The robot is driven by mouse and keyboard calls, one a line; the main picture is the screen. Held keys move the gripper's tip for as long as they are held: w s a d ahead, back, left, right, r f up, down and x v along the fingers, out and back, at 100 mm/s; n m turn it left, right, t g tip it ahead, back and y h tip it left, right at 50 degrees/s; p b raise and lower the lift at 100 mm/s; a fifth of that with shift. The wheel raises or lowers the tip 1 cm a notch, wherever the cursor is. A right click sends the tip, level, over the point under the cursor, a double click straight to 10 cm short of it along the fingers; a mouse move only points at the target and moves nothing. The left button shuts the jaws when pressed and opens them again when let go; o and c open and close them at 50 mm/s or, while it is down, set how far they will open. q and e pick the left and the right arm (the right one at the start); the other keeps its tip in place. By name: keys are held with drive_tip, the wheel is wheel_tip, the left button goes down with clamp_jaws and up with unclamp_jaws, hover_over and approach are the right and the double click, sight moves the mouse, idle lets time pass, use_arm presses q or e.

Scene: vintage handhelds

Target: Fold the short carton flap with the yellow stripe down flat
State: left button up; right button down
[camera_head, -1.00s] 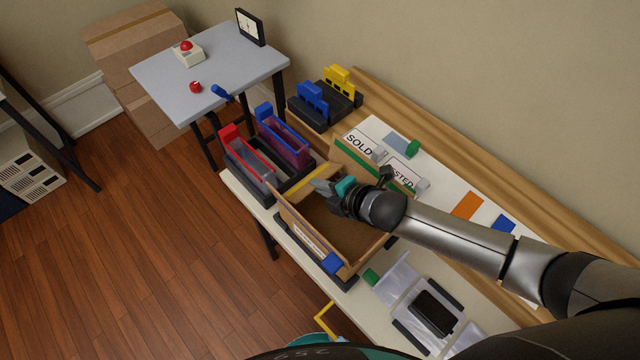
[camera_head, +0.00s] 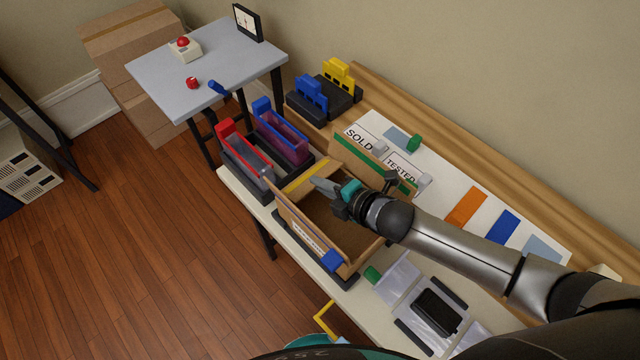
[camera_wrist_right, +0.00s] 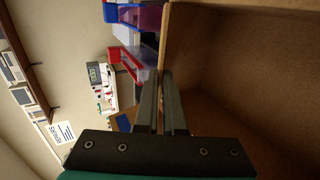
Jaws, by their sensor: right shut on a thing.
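The open brown carton (camera_head: 345,222) stands on the long table. Its short flap with the yellow stripe (camera_head: 305,179) is at the carton's far left end, raised at a slant I cannot judge exactly. My right gripper (camera_head: 316,184) reaches over the carton from the right, with its fingertips at this flap. In the right wrist view the fingers (camera_wrist_right: 160,78) are nearly together at a cardboard edge (camera_wrist_right: 164,38), and the exact contact is partly hidden. The green-striped long flap (camera_head: 370,163) stands up at the back. My left gripper is not visible.
Red-rimmed (camera_head: 243,160) and blue-rimmed (camera_head: 283,135) bins stand just beyond the short flap. A blue piece (camera_head: 334,261) is on the carton's front wall. A black handheld (camera_head: 437,311) lies to the right on a pale wrap. SOLD and TESTED labels lie behind.

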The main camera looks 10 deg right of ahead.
drive_tip(key=c, duration=1)
unclamp_jaws()
drive_tip(key=shift+p+v, duration=0.85)
drive_tip(key=shift+v, duration=6.8)
drive_tip(key=shift+c, duration=0.4)
